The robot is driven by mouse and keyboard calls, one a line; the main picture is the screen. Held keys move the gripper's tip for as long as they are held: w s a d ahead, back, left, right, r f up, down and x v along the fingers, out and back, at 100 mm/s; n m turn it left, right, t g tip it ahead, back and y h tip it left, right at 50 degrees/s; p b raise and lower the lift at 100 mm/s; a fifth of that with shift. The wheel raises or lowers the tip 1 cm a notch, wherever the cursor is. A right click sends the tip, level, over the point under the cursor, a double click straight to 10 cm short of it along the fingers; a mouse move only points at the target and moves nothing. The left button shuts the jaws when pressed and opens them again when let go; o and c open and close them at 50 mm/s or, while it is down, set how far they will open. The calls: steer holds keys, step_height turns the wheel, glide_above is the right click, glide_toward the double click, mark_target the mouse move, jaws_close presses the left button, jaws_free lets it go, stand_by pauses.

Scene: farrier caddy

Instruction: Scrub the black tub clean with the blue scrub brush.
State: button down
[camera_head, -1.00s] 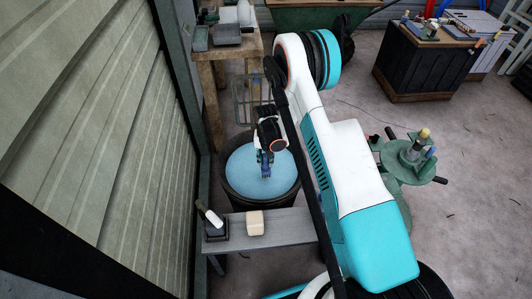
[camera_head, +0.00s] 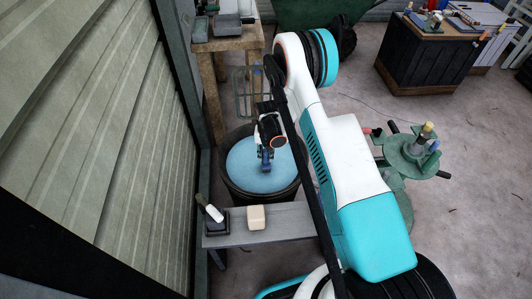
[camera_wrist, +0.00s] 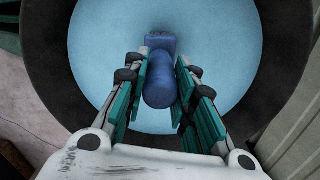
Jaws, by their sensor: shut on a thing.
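The black tub (camera_head: 230,193) stands on the floor beside the metal wall and holds light blue water or a light blue inside surface; I cannot tell which. Its dark rim also shows in the wrist view (camera_wrist: 262,60). My gripper (camera_head: 266,158) reaches down over the tub. In the wrist view my gripper (camera_wrist: 160,88) is shut on the blue scrub brush (camera_wrist: 158,82), with a finger on each side of its handle. The brush head (camera_wrist: 160,41) is at the far end, over the light blue area. Whether the bristles touch anything is hidden.
A grey bench (camera_head: 285,222) stands in front of the tub with a cream block (camera_head: 256,217) and a dark holder (camera_head: 214,226) on it. A wooden table (camera_head: 228,43) is behind. A green stand (camera_head: 410,158) is to the right, with open floor around it.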

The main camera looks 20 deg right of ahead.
steer(key=shift+f, duration=1.4)
steer(key=shift+f, duration=0.6)
steer(key=shift+w, duration=0.15)
steer(key=shift+w+d+r, duration=0.1)
steer(key=shift+w+d, duration=0.1)
steer(key=shift+w, duration=0.8)
steer(key=shift+w+d, duration=0.2)
steer(key=shift+w, duration=0.75)
steer(key=shift+w+d, duration=0.2)
steer(key=shift+w, duration=0.85)
steer(key=shift+w+d, duration=0.2)
steer(key=shift+w, duration=0.85)
steer(key=shift+s, duration=0.25)
